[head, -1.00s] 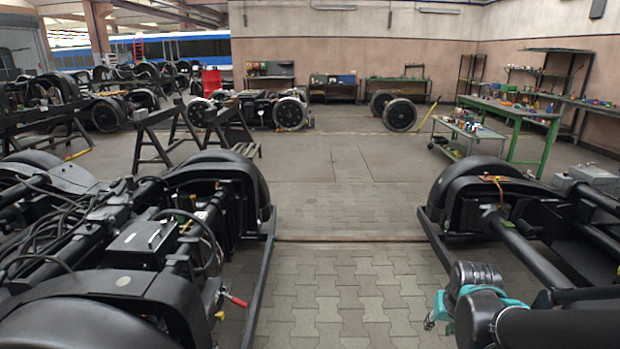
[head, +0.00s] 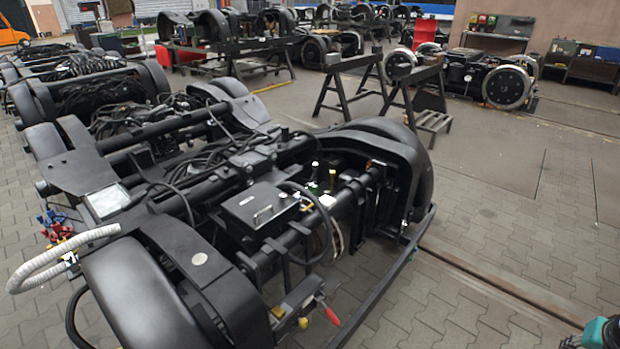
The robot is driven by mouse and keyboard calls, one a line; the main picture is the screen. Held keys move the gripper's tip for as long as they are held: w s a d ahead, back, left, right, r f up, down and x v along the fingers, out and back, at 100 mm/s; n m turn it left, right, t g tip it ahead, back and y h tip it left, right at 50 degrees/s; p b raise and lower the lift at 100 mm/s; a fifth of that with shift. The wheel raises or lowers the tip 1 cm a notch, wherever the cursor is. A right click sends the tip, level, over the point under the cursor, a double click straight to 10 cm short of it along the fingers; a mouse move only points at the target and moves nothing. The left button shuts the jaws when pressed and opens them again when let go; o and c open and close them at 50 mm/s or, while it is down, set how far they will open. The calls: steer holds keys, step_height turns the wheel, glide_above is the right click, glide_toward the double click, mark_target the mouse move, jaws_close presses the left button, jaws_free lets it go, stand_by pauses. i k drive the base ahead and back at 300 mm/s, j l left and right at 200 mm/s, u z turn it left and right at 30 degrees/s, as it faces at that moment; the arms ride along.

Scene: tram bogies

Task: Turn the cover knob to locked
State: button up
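A black box with a flat cover and a small metal handle (head: 262,208) sits on the near bogie (head: 188,262), left of centre in the head view. I cannot make out a cover knob on it, nor whether anything is locked. A lever with a red grip (head: 331,316) sticks out low on the bogie's near side. My gripper (head: 570,342) only just shows at the bottom right corner, beside a teal part of my arm. It is far from the box and over the floor. Its fingers are too cut off to judge.
A long black side bar (head: 385,275) and a wheel cover (head: 410,165) edge the bogie on the right. Black trestles (head: 415,100) stand behind. A pale corrugated hose (head: 60,255) sticks out at left. Paved floor (head: 480,285) is clear at right.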

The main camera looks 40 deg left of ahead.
mark_target(283, 196)
steer(key=i+z, duration=0.25)
steer(key=i, duration=0.6)
steer(key=i+z, duration=0.25)
steer(key=i, duration=0.65)
steer(key=i+u, duration=0.15)
steer(key=u, duration=1.65)
steer(key=i+j+u, duration=0.15)
steer(key=u, duration=0.25)
steer(key=i+u, duration=0.15)
steer(key=u, duration=0.25)
steer(key=i+j+u, duration=0.1)
steer(key=u, duration=0.3)
steer(key=i, duration=0.05)
